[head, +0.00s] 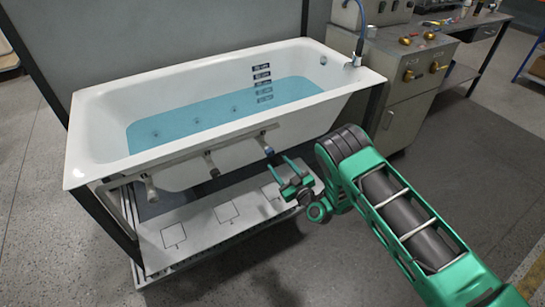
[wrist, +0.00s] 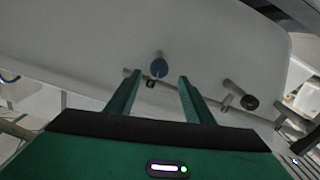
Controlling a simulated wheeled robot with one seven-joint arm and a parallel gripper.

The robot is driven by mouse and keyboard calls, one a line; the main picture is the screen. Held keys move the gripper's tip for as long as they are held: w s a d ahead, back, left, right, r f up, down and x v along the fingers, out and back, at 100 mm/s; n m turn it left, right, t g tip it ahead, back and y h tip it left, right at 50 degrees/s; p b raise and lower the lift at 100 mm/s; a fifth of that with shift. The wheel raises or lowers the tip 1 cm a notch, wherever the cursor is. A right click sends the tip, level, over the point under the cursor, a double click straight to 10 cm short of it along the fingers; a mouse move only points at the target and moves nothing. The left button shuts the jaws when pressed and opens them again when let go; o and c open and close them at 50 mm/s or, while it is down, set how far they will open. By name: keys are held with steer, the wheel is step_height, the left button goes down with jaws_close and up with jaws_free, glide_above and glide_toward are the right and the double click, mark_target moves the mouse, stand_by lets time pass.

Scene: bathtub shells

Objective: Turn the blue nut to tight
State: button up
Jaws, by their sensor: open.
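The blue nut (head: 267,150) sits at the right end of a grey bar along the front of the white bathtub (head: 160,84). In the wrist view the blue nut (wrist: 158,67) shows at the gap between my fingertips, a little beyond them. My gripper (head: 277,163) is open and empty, just below and to the right of the nut in the head view. In the wrist view my gripper (wrist: 159,78) has one green finger on each side of the nut's line. A small dark square mark (wrist: 151,84) shows just below the nut. I cannot tell whether the fingers touch the nut.
Two other fittings, a middle one (head: 212,166) and a left one (head: 150,190), sit on the same bar. A dark-ended fitting (wrist: 250,102) shows right in the wrist view. A pale platform (head: 205,215) lies below. A grey cabinet (head: 403,100) stands right of the tub.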

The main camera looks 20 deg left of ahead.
mark_target(272, 154)
steer(key=shift+x, duration=3.3)
steer(key=shift+w+d+r, duration=0.1)
steer(key=shift+w, duration=0.05)
steer(key=c, duration=1.1)
steer(key=shift+o, duration=0.2)
